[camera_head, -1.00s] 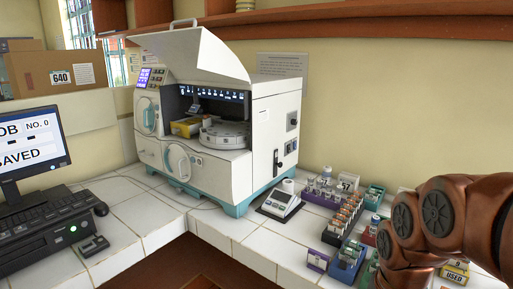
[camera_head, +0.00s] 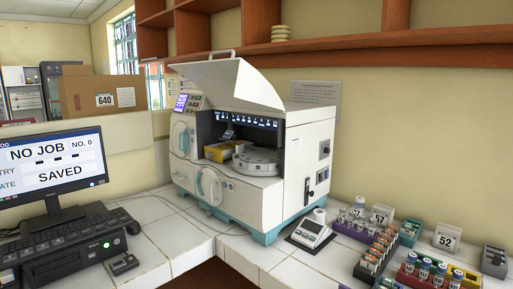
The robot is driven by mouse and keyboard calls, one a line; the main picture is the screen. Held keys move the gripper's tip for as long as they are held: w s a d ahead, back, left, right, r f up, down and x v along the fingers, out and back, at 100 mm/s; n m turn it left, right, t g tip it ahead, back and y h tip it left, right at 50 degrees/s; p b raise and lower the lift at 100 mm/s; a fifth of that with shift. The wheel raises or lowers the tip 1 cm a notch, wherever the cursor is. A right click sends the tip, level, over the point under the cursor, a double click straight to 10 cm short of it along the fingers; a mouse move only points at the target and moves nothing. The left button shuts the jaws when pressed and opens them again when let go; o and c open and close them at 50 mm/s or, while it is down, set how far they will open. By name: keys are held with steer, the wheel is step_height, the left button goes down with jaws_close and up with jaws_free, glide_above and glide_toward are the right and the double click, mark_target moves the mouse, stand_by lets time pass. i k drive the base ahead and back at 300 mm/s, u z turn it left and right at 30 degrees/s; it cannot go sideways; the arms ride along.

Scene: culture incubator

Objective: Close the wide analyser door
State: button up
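The white analyser (camera_head: 260,197) with a teal base stands in the corner of the tiled counter. Its wide door (camera_head: 234,85) is swung up and open, tilted above the body, with a handle (camera_head: 206,54) along its upper edge. Through the opening I see a round white carousel (camera_head: 258,161) and a yellow block (camera_head: 222,152). Two smaller round-handled panels sit on the lower front and left front. My gripper is not in this view.
A monitor (camera_head: 52,172), keyboard and dark computer case (camera_head: 65,253) stand at the left. A small scale-like device (camera_head: 311,232) sits right of the analyser. Several vial racks (camera_head: 376,248) fill the right counter. A wooden shelf (camera_head: 340,45) runs above. The tiles before the analyser are mostly clear.

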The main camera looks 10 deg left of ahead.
mark_target(233, 82)
steer(key=u, duration=0.05)
steer(key=k, duration=0.3)
steer(key=u, duration=0.9)
steer(key=i, duration=0.2)
steer(key=z, duration=0.15)
